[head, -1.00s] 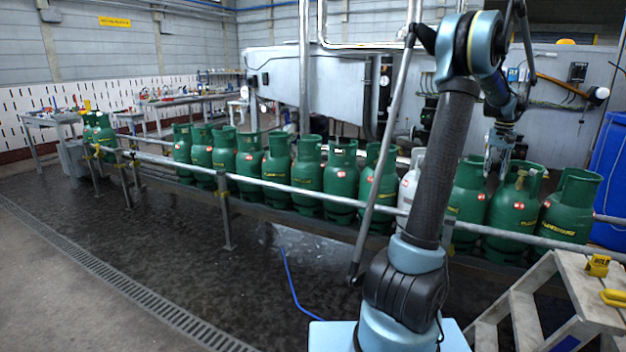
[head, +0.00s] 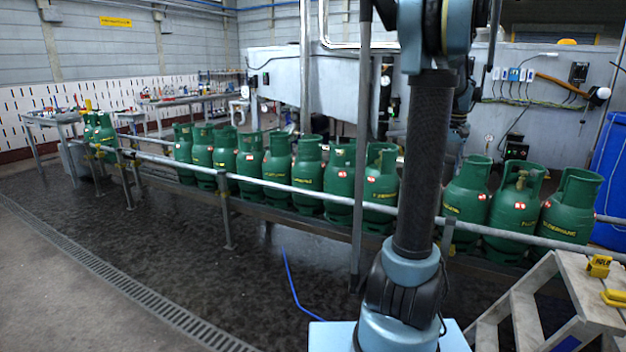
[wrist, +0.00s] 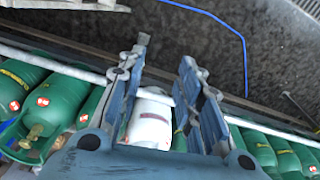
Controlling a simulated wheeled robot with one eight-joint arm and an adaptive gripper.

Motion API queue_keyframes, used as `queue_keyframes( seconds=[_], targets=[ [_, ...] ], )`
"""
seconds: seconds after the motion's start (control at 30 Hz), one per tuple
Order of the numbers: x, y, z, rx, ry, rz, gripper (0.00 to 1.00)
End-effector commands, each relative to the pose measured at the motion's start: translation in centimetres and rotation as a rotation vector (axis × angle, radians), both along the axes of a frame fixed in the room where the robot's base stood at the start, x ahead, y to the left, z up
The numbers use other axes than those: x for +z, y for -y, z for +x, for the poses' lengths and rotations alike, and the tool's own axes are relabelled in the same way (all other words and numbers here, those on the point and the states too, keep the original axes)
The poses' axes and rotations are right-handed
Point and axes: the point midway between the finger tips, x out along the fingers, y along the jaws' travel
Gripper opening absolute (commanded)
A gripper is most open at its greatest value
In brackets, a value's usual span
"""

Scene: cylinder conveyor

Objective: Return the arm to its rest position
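My arm (head: 425,170) stands nearly upright in the head view, in front of the row of cylinders. My gripper (wrist: 163,55) shows in the wrist view with its two blue fingers spread apart and nothing held between them. In the head view its fingers are hidden behind the arm. In the head view the arm hides the white cylinder.
Several green cylinders (head: 308,175) stand in a row behind the conveyor's metal rail (head: 290,187). Wooden steps (head: 585,290) with yellow items stand at the lower right. A blue hose (head: 290,280) lies on the dark floor. The floor at the left is clear.

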Motion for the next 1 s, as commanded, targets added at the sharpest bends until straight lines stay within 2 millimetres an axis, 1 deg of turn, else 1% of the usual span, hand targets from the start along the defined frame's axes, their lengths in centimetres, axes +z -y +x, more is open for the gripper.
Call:
queue_keyframes(
  seconds=[0.03,0.1,0.27,0.5,0.77,1.0],
  targets=[
    [0.0,-1.5,-0.7,0.013,0.003,-0.002,0.33],
    [0.0,-3.3,-1.6,0.028,0.008,-0.004,0.33],
    [-0.4,-7.2,-3.8,0.063,0.020,-0.009,0.33],
    [-1.5,-12.4,-7.6,0.116,0.039,-0.015,0.33],
    [-3.6,-17.2,-12.0,0.173,0.061,-0.020,0.33],
    [-6.2,-20.9,-16.2,0.227,0.080,-0.022,0.33]
  ],
)
